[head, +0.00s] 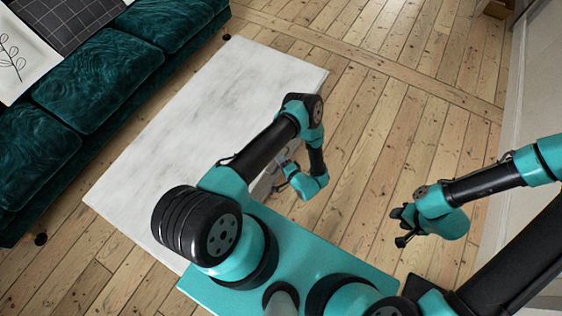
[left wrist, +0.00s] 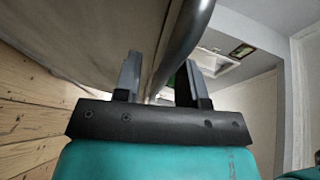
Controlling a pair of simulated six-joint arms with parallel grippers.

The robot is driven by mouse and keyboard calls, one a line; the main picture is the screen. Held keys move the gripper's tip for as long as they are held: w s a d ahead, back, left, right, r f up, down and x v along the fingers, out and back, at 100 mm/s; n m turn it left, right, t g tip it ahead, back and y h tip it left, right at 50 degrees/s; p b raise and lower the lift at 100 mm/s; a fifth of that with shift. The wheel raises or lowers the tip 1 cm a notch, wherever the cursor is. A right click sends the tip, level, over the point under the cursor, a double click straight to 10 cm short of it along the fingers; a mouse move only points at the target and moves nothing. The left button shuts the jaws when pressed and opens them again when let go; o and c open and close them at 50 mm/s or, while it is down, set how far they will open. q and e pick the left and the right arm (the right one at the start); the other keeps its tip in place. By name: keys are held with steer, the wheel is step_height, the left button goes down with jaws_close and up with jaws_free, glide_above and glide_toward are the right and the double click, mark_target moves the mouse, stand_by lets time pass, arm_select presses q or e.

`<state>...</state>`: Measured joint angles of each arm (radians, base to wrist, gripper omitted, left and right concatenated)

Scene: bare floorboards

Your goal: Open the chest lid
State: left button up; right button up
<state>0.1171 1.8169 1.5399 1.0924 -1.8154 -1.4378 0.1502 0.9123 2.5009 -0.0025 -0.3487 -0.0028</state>
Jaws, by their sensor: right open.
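A large pale, marble-like flat top (head: 215,95) lies in the head view between the sofa and my arms. I cannot tell whether it is the chest's lid. A small greyish surface (head: 264,186) shows below its right edge, mostly hidden by my left arm. My left gripper (head: 284,172) points at that surface. In the left wrist view its two fingers (left wrist: 158,80) stand apart, close to a beige-grey panel (left wrist: 95,40) and a rounded grey bar (left wrist: 185,38). Contact cannot be told. My right gripper (head: 403,226) is open and empty above the floor, further right.
A dark green sofa (head: 105,85) with cushions stands at the left. Bare floorboards (head: 370,130) lie free to the right of the pale top. A pale wall (head: 535,90) bounds the right side.

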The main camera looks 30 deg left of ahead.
arm_select(q)
jaws_close()
steer(key=shift+r, duration=0.1)
stand_by(0.6)
